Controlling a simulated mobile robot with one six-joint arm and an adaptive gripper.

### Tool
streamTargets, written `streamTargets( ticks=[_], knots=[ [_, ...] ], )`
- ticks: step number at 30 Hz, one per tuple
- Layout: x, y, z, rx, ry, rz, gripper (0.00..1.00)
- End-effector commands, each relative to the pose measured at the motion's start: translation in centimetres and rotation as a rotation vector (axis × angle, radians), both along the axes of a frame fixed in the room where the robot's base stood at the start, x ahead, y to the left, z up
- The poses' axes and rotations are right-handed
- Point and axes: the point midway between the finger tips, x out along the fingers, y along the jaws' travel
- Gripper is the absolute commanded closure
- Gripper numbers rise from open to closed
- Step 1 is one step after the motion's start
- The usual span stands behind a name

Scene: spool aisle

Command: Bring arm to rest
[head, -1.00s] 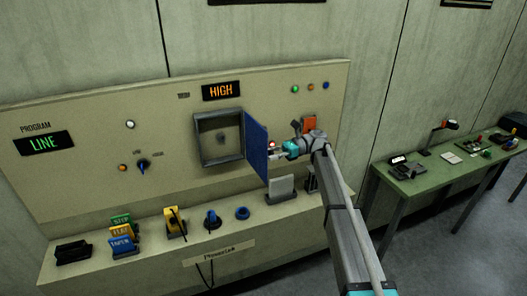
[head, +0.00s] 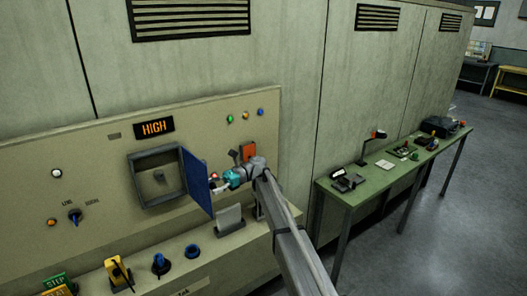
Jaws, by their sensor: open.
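My gripper (head: 219,184) is at the panel, close to the right side of the blue door (head: 196,182). I cannot tell whether it touches the door. The fingers are small and partly lost against the panel. My arm reaches up to it from the lower right. The blue door stands swung out from a grey box (head: 141,165), whose inside shows a small dark part. An orange block (head: 248,151) is on the panel just behind my wrist.
A green table (head: 372,189) with small items stands right. Grey floor (head: 440,225) is open beyond it.

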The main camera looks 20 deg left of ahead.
Motion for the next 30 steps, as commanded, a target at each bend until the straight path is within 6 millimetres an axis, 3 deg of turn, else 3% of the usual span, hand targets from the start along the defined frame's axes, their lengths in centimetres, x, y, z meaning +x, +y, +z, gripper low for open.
streamTargets(
  ticks=[11, 17, 23, 30],
  knots=[
    [1.1, -1.0, 0.4, 0.021, -0.007, -0.026, 0.27],
    [1.5, -3.3, -0.3, 0.031, -0.064, -0.068, 0.27],
    [1.4, -7.9, -2.8, 0.022, -0.217, -0.14, 0.27],
    [0.9, -17.7, -7.7, -0.023, -0.55, -0.222, 0.27]
  ],
)
